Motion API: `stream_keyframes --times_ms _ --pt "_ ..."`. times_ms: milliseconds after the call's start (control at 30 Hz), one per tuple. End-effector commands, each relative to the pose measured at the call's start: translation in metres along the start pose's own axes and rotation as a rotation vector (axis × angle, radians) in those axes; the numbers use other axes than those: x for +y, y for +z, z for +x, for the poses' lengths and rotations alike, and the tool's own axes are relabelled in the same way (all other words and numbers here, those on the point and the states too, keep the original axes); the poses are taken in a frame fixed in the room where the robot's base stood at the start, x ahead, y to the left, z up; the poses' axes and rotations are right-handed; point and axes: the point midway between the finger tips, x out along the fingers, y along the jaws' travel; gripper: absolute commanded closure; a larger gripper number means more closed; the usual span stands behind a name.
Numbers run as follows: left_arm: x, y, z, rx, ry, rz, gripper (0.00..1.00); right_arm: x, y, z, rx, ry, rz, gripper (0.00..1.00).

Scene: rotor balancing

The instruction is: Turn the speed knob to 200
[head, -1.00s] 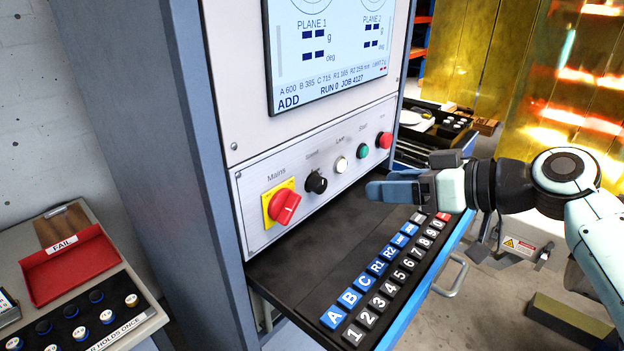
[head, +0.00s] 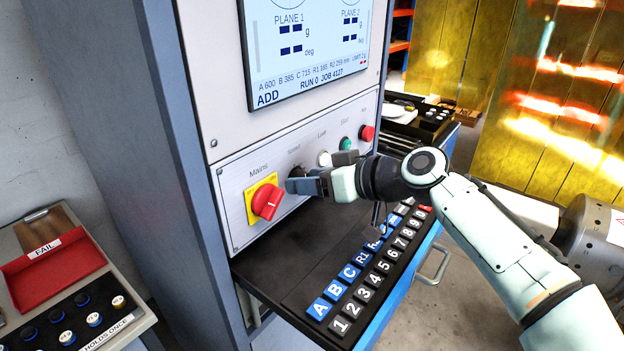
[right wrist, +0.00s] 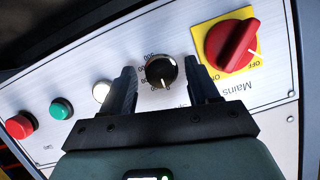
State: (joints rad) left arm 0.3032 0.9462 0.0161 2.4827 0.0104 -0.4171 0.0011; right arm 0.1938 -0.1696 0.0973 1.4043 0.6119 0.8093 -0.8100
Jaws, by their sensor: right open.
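The speed knob (right wrist: 161,71) is black and round with a white pointer line, on the pale control panel in the right wrist view. Its pointer is toward the low end of the printed scale, at the picture's bottom. My right gripper (right wrist: 163,82) is open, with one finger on each side of the knob; I cannot tell whether either touches it. In the head view the right gripper (head: 312,172) is at the panel and largely hides the knob (head: 297,172). My left gripper is not in view.
The red mains switch (head: 266,202) on its yellow plate is close to the left of the gripper. A white lamp button (head: 324,158), green button (head: 345,144) and red button (head: 367,133) lie to the right. A keypad (head: 365,262) lies below on the shelf.

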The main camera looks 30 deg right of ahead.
Motion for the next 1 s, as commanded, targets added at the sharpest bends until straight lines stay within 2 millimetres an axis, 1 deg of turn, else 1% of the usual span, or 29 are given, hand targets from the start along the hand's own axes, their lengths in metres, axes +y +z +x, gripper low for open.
stream_keyframes --times_ms 100,133,167,200,267,300,533,667,1000 --pt "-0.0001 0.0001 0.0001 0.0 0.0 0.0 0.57 0.0 0.0 -0.0001 0.0 0.0 0.0 0.4" --pt "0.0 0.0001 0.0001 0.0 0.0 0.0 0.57 0.0 0.0 -0.0001 0.0 0.0 0.0 0.46" --pt "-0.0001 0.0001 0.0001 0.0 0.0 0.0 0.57 0.0 0.0 -0.0002 0.0 0.0 0.0 0.56" --pt "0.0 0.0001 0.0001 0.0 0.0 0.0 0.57 0.0 0.0 -0.0002 0.0 0.0 0.0 0.69" --pt "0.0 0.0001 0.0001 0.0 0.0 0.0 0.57 -0.0001 0.0 -0.0002 0.0 0.0 0.0 0.89" --pt "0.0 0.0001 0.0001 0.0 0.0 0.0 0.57 -0.0001 0.0 -0.0003 0.0 0.0 0.0 0.96" --pt "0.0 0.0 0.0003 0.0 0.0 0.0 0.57 -0.0001 0.0001 -0.0002 0.0 -0.006 0.011 0.96" --pt "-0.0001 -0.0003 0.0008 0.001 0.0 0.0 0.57 0.0002 0.0003 0.0 -0.001 -0.021 0.047 0.96" --pt "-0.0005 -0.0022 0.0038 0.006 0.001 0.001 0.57 0.0018 0.001 0.0005 -0.002 -0.111 0.264 0.96"
